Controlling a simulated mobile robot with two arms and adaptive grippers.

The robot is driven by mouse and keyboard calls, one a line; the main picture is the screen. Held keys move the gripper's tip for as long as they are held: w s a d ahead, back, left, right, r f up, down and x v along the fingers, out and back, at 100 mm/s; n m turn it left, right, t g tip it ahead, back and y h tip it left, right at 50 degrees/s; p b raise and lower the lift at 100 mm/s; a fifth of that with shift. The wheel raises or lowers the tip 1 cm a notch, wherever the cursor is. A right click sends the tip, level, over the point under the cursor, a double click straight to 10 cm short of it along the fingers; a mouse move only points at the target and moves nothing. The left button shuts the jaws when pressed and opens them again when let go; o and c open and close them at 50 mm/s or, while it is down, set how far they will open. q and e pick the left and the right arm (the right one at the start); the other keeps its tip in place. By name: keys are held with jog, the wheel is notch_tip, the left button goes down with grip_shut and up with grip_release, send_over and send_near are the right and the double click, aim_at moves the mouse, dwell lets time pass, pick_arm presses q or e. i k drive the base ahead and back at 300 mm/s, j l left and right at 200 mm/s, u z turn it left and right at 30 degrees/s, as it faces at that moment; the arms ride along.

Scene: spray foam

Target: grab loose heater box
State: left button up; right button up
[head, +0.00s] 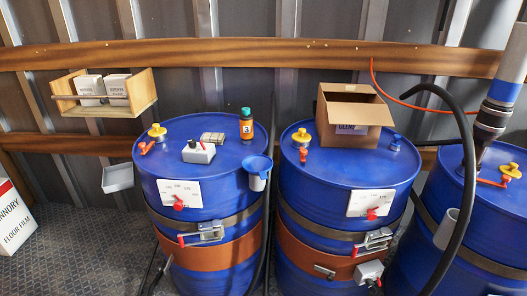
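A similar white box (368,271) sits at the band of the middle drum (335,220). Neither of my grippers is in view.
An open cardboard box (352,115) stands on the middle drum. A black hose (468,180) arches at the right.

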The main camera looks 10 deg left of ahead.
aim_at(197, 155)
jog(key=i+j+z, duration=0.15)
jog(key=j+z, duration=0.55)
jog(key=z, duration=0.15)
jog(key=i+j+z, duration=0.1)
jog(key=j+z, duration=0.7)
jog(key=k+l, duration=0.05)
